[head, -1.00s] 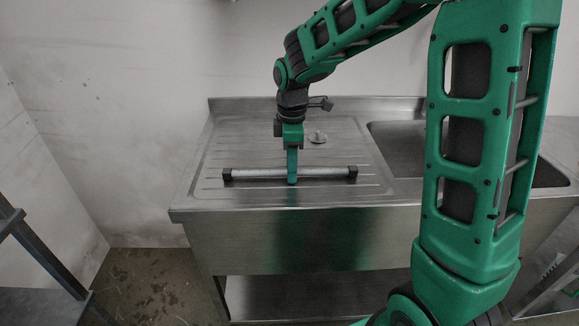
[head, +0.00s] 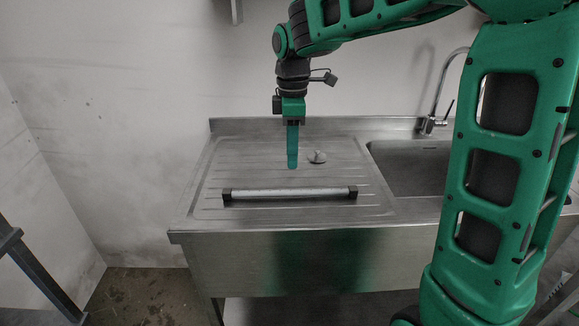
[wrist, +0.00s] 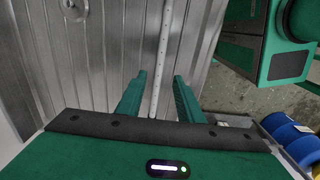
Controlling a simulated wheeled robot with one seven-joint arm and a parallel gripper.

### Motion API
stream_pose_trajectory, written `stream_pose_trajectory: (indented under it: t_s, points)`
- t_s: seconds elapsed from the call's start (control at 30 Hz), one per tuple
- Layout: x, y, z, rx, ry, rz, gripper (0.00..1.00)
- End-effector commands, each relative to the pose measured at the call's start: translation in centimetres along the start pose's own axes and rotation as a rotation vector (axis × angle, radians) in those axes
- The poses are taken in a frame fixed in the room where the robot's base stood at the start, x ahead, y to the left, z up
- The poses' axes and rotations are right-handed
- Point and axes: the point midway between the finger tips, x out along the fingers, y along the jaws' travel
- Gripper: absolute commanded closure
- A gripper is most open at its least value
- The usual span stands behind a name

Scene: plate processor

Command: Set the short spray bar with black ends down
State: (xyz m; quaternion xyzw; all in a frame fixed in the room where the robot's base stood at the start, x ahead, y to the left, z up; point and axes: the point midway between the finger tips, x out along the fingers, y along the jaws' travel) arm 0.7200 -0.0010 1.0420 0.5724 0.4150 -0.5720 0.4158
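The short spray bar (head: 270,194), a pale grey rod with black blocks at its ends, lies flat on the ribbed steel drainboard (head: 225,172). My gripper (head: 292,166) points straight down above the bar, with a gap between the fingertips and the rod in the head view. In the wrist view the two green fingers are spread apart, and my gripper (wrist: 160,74) is open and empty. The rod (wrist: 162,45), with small holes along it, runs between and below the fingers there. Its black ends are not visible in the wrist view.
A small round metal piece (head: 317,157) sits on the drainboard behind the bar. A sink basin (head: 415,168) with a tap (head: 432,122) is to the right. The drainboard's left part is clear. Blue and yellow rolls (wrist: 290,137) show at the wrist view's lower right.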

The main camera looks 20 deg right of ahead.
Motion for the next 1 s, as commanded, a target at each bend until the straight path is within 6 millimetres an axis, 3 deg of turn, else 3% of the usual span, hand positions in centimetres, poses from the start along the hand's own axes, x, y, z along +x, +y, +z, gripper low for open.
stream_pose_trajectory:
  t_s: [0.3,0.43,0.57,0.7,0.8,0.9,1.0]
  points:
    - [-1.1,0.0,0.1,0.002,0.0,0.0,0.66]
    - [-1.1,-0.8,2.0,0.093,-0.007,0.004,0.66]
    - [-0.8,-3.3,7.6,0.374,-0.02,0.014,0.66]
    - [0.4,-8.3,15.1,0.808,-0.027,0.023,0.66]
    - [1.9,-12.6,19.4,1.115,-0.025,0.021,0.66]
    - [3.5,-16.7,22.5,1.387,-0.017,0.014,0.66]
    - [5.1,-20.0,24.4,1.597,-0.011,0.002,0.66]
